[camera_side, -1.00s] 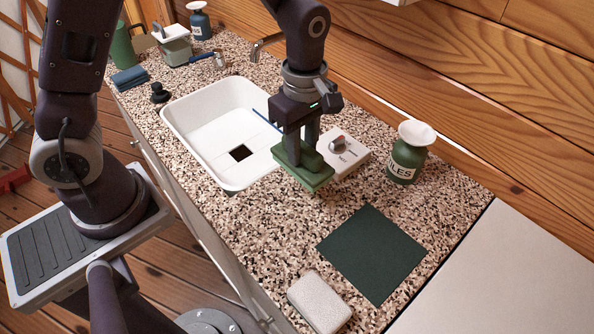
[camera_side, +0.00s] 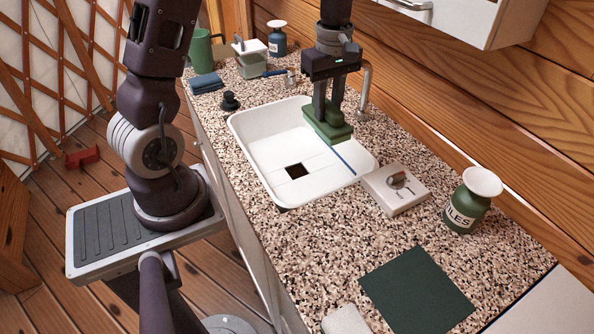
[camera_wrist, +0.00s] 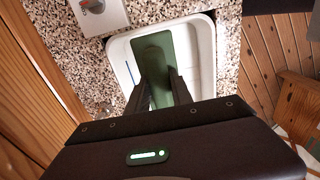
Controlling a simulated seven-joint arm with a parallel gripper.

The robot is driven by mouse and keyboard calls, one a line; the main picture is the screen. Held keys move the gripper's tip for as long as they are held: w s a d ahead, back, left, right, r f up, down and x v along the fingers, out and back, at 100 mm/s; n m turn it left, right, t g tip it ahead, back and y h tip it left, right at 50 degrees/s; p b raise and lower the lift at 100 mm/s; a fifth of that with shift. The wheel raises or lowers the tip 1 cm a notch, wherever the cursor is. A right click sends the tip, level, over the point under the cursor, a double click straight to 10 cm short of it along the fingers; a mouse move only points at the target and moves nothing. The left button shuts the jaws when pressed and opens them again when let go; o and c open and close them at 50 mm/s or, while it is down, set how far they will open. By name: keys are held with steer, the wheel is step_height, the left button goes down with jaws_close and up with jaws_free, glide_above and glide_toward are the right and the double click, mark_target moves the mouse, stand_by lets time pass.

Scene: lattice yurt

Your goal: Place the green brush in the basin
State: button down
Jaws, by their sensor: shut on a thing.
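My gripper (camera_side: 328,104) is shut on the green brush (camera_side: 327,132). In the side view the brush hangs over the far right part of the white basin (camera_side: 262,150), level and seemingly above its floor. In the wrist view the brush (camera_wrist: 152,50) lies between my fingers (camera_wrist: 162,92), with the white basin (camera_wrist: 207,55) around and below it. The basin has a dark square drain opening (camera_side: 296,171). Its exact gap below the brush cannot be told.
A blue stick (camera_side: 343,160) lies in the basin near its right end. A white box with a knob (camera_side: 394,190) and a green jar (camera_side: 467,205) stand right of it. The faucet (camera_side: 364,92) rises behind. A black plug (camera_side: 230,101) sits left.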

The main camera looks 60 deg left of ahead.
steer(key=a, duration=0.3)
steer(key=shift+s+a, duration=0.25)
step_height(320, 180, down, 25)
steer(key=shift+d+f, duration=0.1)
steer(key=shift+d, duration=0.05)
steer(key=c, duration=1.1)
jaws_free()
steer(key=shift+f, duration=0.1)
steer(key=shift+c, duration=0.2)
